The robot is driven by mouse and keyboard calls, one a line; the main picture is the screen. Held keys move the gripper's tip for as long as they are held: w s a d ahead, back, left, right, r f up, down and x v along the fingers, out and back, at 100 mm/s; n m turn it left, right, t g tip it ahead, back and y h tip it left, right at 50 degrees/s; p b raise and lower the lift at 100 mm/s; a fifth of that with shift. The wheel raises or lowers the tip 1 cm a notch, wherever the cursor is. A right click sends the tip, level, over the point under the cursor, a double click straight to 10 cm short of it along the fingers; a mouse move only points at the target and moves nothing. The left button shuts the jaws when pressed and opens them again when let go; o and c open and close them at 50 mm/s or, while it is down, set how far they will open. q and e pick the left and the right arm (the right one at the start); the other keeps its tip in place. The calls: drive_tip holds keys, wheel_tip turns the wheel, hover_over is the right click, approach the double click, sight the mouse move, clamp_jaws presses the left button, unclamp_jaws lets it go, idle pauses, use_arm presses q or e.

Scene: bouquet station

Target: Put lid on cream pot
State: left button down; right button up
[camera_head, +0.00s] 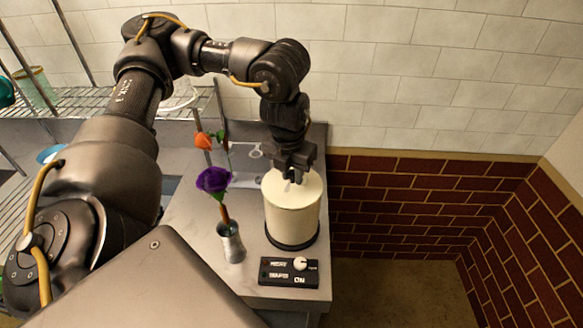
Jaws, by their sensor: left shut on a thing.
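The cream pot (291,217) stands upright on a round black base near the right edge of the metal counter. A cream lid (312,187) shows at its top, level as far as I can see. My left gripper (292,178) points down over the middle of the lid, shut on it. The knob between the fingers is mostly hidden. I cannot tell whether the lid rests fully on the rim or sits slightly above it. My right gripper is not in view.
A metal vase (231,243) with a purple flower (214,180) stands left of the pot. An orange flower (204,140) is behind it. A black control box (289,272) marked ON lies in front of the pot. The counter ends just right of the pot; a tiled wall (420,70) is behind.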

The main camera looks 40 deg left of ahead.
use_arm(q)
drive_tip(key=shift+f, duration=0.3)
idle(0.4)
drive_tip(key=c, duration=1.1)
unclamp_jaws()
drive_tip(key=shift+c, duration=0.2)
wheel_tip(320, 180, up, 11)
drive_tip(key=s, duration=0.1)
drive_tip(key=shift+s+d+f+b, duration=0.15)
drive_tip(key=shift+s+d+b, duration=0.05)
drive_tip(key=shift+s+b, duration=0.15)
